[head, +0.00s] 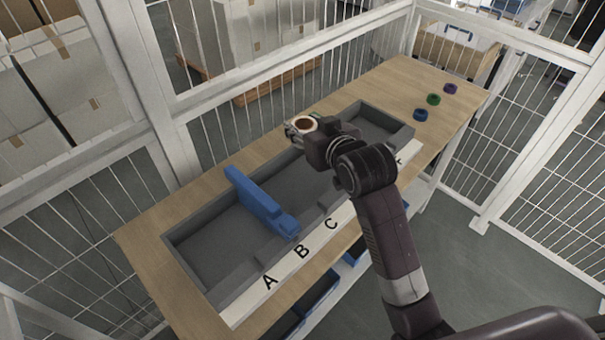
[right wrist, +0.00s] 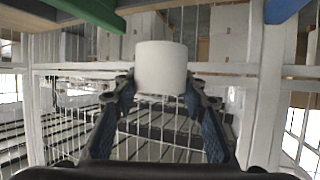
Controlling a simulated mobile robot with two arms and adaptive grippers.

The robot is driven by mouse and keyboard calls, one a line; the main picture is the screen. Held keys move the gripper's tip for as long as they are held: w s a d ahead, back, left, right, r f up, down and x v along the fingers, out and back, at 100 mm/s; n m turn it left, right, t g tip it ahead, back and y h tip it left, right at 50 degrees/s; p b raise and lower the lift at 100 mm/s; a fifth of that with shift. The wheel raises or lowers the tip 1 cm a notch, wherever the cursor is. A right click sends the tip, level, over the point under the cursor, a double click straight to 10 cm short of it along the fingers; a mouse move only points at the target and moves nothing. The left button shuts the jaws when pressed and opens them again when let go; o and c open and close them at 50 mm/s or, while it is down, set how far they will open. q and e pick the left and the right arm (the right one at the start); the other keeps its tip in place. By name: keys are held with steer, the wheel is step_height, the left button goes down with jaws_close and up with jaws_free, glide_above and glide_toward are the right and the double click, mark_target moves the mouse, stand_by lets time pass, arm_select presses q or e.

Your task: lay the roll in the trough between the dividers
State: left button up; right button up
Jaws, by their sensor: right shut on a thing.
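My right gripper (head: 300,131) is shut on a white roll (head: 306,122) with a brown core. In the head view it holds the roll over the far side of the grey trough (head: 205,222). The right wrist view shows the roll (right wrist: 161,66) between the two fingertips. A blue divider (head: 262,205) lies across the trough, left of the gripper. In the right wrist view a green bar (right wrist: 85,12) shows at the top left and a blue one (right wrist: 283,9) at the top right. My right arm hides part of the trough. My left gripper is out of view.
The trough sits in a wooden table (head: 150,235) with a white lettered strip (head: 255,297) along its near edge. Blue (head: 421,114), green (head: 433,99) and purple (head: 450,88) rings lie at the table's right end. White mesh fencing stands behind and to the right.

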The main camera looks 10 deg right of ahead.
step_height(320, 180, down, 16)
steer(key=shift+f+p, duration=0.1)
steer(key=shift+p, duration=0.3)
steer(key=shift+f, duration=0.1)
steer(key=shift+f, duration=0.25)
steer(key=o, duration=1.2)
steer(key=shift+c, duration=0.2)
steer(key=shift+s+r, duration=0.1)
steer(key=shift+r, duration=0.35)
steer(key=b+v, duration=0.1)
steer(key=v, duration=1)
steer(key=shift+s+d+r, duration=0.1)
steer(key=shift+s+r, duration=0.1)
steer(key=shift+s, duration=0.15)
